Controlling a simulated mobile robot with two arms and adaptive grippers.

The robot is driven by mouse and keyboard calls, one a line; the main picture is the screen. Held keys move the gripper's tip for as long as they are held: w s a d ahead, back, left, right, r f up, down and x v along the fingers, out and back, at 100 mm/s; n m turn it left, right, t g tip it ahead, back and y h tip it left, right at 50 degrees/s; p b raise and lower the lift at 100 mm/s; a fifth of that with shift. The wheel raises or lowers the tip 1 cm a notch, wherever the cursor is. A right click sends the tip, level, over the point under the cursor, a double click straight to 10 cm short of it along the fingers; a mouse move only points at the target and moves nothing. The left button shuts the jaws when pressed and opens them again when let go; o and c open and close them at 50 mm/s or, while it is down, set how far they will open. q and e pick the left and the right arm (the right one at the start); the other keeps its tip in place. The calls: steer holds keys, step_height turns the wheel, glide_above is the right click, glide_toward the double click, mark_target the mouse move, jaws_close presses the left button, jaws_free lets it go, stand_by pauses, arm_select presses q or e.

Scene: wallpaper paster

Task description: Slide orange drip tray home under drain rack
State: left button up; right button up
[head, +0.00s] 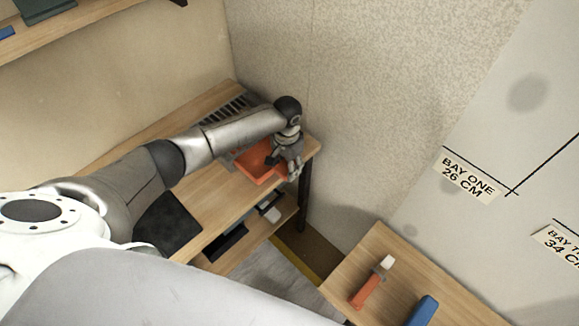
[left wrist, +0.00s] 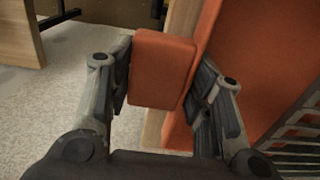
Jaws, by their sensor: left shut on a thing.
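The orange drip tray (head: 256,168) lies on the wooden bench at its far right end, partly hidden by my left arm. The grey slatted drain rack (head: 228,110) stands behind it, and part of the tray sticks out in front of the rack. My left gripper (head: 290,168) is at the tray's right front side. In the left wrist view my left gripper (left wrist: 165,85) is shut on the tray's orange block-like handle (left wrist: 162,68), a finger on each side. The tray floor (left wrist: 262,60) and the rack's slats (left wrist: 300,128) show on the right. My right gripper is out of view.
The wooden bench (head: 222,200) has a dark mat (head: 168,225) near my arm and a lower shelf with dark and white items. A second wooden table (head: 375,270) at front right holds an orange-handled tool (head: 371,283) and a blue object (head: 423,311). A wall closes the right side.

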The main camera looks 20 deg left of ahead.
mark_target(269, 153)
arm_select(q)
steer(key=shift+w+a+b, duration=0.25)
steer(key=shift+w+a, duration=0.15)
steer(key=shift+a, duration=0.6)
steer(key=shift+w+a+b, duration=0.2)
steer(key=shift+w+a, duration=0.15)
steer(key=shift+a, duration=0.65)
steer(key=shift+w+a+b, duration=0.25)
steer(key=shift+w+a, duration=0.15)
steer(key=shift+a, duration=0.6)
steer(key=shift+f, duration=0.35)
steer(key=o, duration=1.4)
steer(key=shift+c, duration=0.2)
